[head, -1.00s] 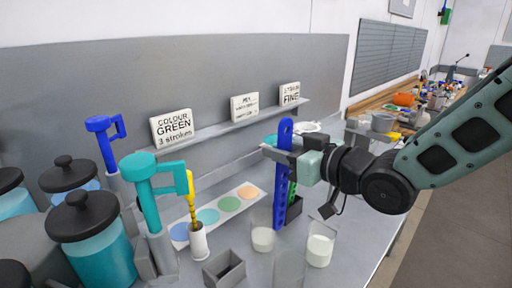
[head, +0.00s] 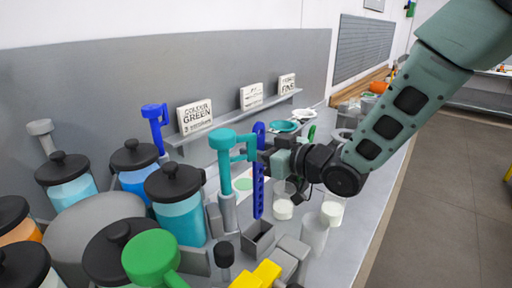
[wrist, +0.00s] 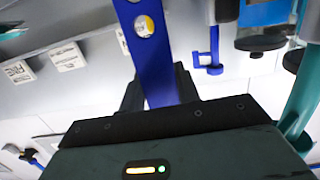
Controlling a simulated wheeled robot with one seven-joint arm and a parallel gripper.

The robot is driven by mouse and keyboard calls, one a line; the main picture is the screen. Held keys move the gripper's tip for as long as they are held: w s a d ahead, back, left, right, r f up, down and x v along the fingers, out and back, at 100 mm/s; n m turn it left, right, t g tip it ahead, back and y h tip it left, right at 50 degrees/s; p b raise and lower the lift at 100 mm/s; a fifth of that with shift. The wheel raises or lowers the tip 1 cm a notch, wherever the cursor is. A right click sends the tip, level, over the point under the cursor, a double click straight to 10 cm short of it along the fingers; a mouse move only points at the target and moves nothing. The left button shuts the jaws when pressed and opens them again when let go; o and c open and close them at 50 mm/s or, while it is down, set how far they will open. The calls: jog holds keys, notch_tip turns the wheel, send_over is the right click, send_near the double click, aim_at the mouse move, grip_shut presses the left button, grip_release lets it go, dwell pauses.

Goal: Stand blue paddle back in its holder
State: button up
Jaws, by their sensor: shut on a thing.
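The blue paddle (head: 258,190), a long flat bar with a row of holes, hangs upright in the head view. My gripper (head: 266,157) is shut on its upper part, which also shows between the dark fingers in the wrist view (wrist: 150,55). The paddle's lower end appears just above or behind an open, empty-looking square grey holder (head: 257,239) on the bench. I cannot tell the gap in depth. The holder does not show clearly in the wrist view.
A teal dispenser (head: 224,165) stands close left of the paddle, with lidded jars (head: 178,205) beyond. Clear cups of white stuff (head: 283,207) (head: 331,212) and an empty-looking cup (head: 314,234) stand to the right. Yellow and grey blocks (head: 266,273) lie in front. Signs (head: 195,116) stand on a shelf behind.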

jog(key=shift+f+b, duration=0.95)
jog(key=shift+f, duration=0.85)
notch_tip(320, 180, down, 6)
jog(key=b, duration=0.6)
jog(key=o, duration=1.1)
jog(key=shift+c, duration=0.2)
jog(key=shift+d, duration=0.1)
jog(key=b, duration=0.9)
send_near(260, 184)
jog(key=f+v, duration=0.1)
jog(key=v, duration=0.3)
jog(key=shift+s+d+r+b, duration=0.25)
jog(key=shift+s+d+b, duration=0.1)
jog(key=shift+d+b, duration=0.2)
jog(key=shift+s+d+r+b, duration=0.35)
jog(key=shift+d+b, duration=0.1)
jog(key=shift+b, duration=0.15)
